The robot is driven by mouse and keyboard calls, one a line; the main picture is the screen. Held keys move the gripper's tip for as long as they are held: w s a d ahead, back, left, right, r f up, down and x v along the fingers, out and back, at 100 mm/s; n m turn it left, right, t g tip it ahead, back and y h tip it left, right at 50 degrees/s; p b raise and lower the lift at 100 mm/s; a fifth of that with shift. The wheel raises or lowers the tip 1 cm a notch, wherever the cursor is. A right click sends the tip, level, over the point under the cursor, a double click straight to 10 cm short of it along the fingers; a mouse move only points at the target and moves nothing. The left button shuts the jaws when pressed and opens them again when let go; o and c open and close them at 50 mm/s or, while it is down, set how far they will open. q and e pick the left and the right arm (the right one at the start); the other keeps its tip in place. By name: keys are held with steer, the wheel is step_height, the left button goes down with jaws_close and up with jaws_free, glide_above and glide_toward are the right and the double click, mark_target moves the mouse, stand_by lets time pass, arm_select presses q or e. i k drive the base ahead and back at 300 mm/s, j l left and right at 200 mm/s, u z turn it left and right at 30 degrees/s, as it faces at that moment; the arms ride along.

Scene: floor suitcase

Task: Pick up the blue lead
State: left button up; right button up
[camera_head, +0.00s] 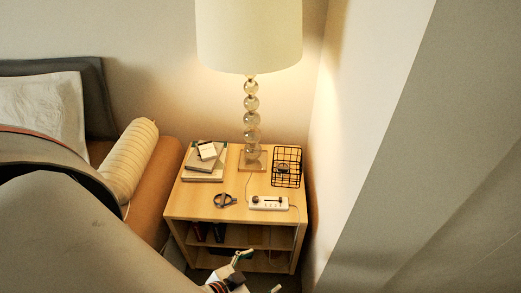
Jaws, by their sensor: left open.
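A small dark blue coiled loop, which looks like the blue lead (225,200), lies on the front left part of the wooden nightstand's top (190,205). My left gripper (259,272) is at the bottom edge of the view, in front of the nightstand and lower in the picture than the lead. Its fingers are apart, with nothing seen between them, and it is partly cut off by the frame. It is not touching the lead. My right gripper does not show.
A white power strip (268,203) lies right of the lead. A black wire basket (287,167), a lamp (252,105) and stacked books (204,163) stand behind. The bed (162,178) is at left, a wall (350,130) at right. Shelves below hold dark items.

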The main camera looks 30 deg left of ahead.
mark_target(223, 204)
steer(key=u, duration=1.4)
steer(key=l+z, duration=0.2)
steer(key=l, duration=1.5)
steer(key=k, duration=0.05)
